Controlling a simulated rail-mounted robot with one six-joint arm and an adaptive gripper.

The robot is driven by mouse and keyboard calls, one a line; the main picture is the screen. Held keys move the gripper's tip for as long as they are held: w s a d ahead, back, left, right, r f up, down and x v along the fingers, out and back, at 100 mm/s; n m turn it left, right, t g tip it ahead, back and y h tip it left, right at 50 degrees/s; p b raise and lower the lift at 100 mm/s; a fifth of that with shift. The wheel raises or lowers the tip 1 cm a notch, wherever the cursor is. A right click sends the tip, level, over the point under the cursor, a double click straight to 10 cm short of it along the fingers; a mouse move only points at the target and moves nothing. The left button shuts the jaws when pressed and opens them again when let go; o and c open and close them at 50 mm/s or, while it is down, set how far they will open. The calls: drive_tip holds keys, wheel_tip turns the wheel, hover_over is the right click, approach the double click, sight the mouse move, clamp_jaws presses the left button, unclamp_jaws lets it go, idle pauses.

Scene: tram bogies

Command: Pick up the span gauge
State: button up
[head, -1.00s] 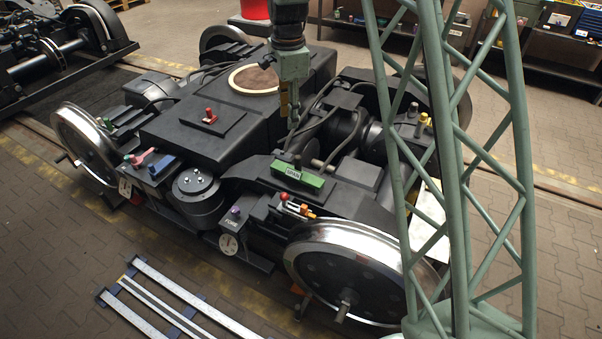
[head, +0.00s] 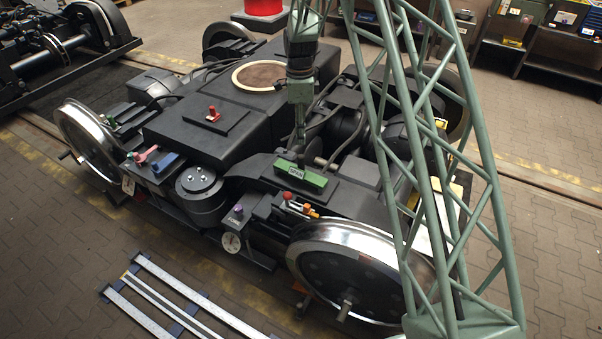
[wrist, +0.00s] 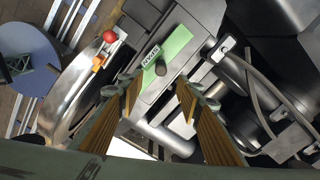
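The span gauge (head: 308,178) is a green block with a white label reading SPAN, lying on the dark bogie frame behind the near right wheel. In the wrist view the green block (wrist: 178,44) runs diagonally near the top centre, with a dark round knob (wrist: 160,68) standing on it. My gripper (head: 299,140) hangs just above the gauge in the head view. In the wrist view its two ribbed fingers (wrist: 158,92) are apart, with the knob in the gap between them as seen from above. Nothing is held. Contact with the gauge is not visible.
Red- and orange-topped small parts (head: 299,206) sit right beside the gauge toward the near wheel (head: 362,275). Cables and pipes (head: 340,140) rise behind it. A rail frame (head: 180,298) lies on the floor.

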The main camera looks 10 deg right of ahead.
sight(301, 155)
drive_tip(key=shift+f+b, duration=0.7)
drive_tip(key=shift+f, duration=3.6)
drive_tip(key=shift+w+d+f+b, duration=0.1)
drive_tip(key=shift+f+b, duration=0.3)
drive_tip(key=shift+f, duration=0.9)
drive_tip(key=shift+w+f+b, duration=0.1)
drive_tip(key=shift+f+b, duration=0.25)
drive_tip(key=shift+f, duration=0.95)
drive_tip(key=shift+c, duration=0.2)
clamp_jaws()
